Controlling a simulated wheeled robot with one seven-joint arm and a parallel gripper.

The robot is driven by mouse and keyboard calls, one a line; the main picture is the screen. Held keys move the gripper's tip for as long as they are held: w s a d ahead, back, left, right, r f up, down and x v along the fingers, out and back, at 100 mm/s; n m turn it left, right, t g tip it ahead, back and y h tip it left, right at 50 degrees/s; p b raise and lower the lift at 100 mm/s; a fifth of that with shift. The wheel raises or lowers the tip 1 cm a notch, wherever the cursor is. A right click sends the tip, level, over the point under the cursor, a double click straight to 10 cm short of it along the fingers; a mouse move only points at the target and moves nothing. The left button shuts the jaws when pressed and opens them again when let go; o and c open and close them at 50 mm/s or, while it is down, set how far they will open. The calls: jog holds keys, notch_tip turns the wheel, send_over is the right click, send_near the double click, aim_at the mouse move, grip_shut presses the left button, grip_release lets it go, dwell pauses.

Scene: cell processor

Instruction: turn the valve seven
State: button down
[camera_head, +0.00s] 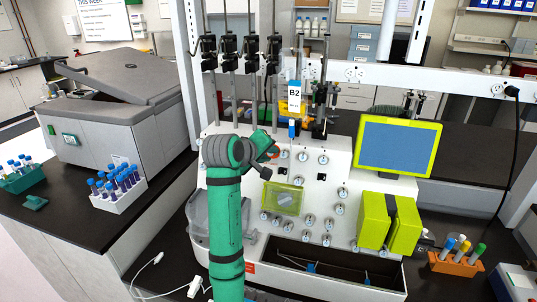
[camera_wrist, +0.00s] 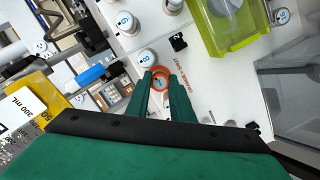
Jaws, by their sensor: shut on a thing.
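The cell processor (camera_head: 335,165) is a white machine with a panel of several small round valves. One valve with an orange-red ring (camera_wrist: 160,72) lies at my fingertips in the wrist view; I cannot read its number for sure. My gripper (camera_wrist: 162,86) has its two green fingers shut on this valve, one on each side of it. In the head view my gripper (camera_head: 272,150) reaches the upper left of the panel, and the arm hides part of the machine there.
A neighbouring valve (camera_wrist: 147,57) sits close to my fingertips. A yellow-green clear cover (camera_head: 282,198) is lower on the panel. A yellow-framed screen (camera_head: 398,146) stands at the right. A bag labelled B2 (camera_head: 294,95) hangs above.

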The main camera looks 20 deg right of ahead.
jog(key=shift+a+m, duration=0.1)
jog(key=shift+m, duration=0.4)
jog(key=c, duration=1.5)
grip_release()
jog(key=shift+c, duration=0.2)
jog(key=v, duration=1)
jog(key=shift+s+r, duration=0.25)
jog(key=shift+r, duration=0.1)
jog(key=shift+a, duration=0.3)
